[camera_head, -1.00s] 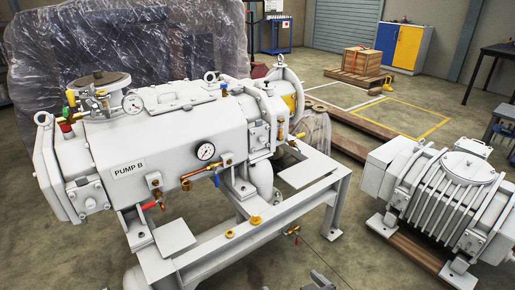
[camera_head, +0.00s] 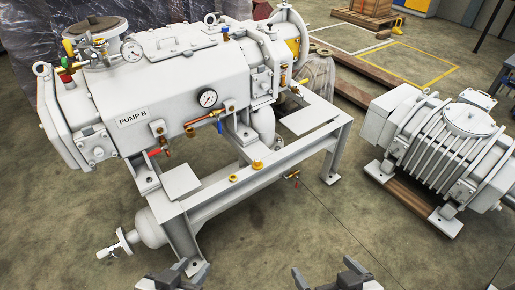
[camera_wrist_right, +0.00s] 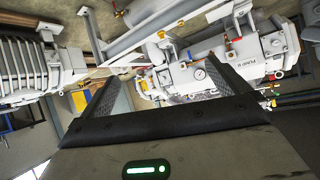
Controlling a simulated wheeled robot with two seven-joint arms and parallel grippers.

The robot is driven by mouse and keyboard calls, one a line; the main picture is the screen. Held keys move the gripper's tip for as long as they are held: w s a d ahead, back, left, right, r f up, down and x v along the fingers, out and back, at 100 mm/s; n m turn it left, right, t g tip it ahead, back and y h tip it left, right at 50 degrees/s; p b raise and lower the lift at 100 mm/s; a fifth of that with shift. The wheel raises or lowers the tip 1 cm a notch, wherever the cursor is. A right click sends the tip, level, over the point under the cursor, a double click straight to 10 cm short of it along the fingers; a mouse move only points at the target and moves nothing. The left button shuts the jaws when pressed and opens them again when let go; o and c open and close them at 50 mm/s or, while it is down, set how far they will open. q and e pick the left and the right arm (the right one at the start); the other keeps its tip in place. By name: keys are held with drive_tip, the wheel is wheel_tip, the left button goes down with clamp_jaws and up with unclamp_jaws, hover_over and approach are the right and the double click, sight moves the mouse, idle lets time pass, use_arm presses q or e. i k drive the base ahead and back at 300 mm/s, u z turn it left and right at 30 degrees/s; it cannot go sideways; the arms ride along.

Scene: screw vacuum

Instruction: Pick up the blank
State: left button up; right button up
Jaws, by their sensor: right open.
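Two small brass-yellow round pieces sit on the near beam of the grey pump frame: a larger, stepped one (camera_head: 257,165) and a smaller one (camera_head: 233,178) to its left. I cannot tell for certain which piece is the blank. My right gripper (camera_head: 325,275) is at the bottom edge of the head view, below and nearer than the frame. Its fingers are wide apart and empty in the right wrist view (camera_wrist_right: 165,75). My left gripper (camera_head: 188,272) is at the bottom edge, left of the right one. The gap between its fingers is unclear.
The white PUMP B body (camera_head: 180,95) rests on the frame (camera_head: 205,195), with gauges, valves and pipes. A ribbed grey machine (camera_head: 445,150) stands on wooden beams at the right. The floor (camera_head: 330,225) between them is open.

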sight(258, 165)
drive_tip(key=z, duration=1)
drive_tip(key=i, duration=1.1)
drive_tip(key=u, duration=1.05)
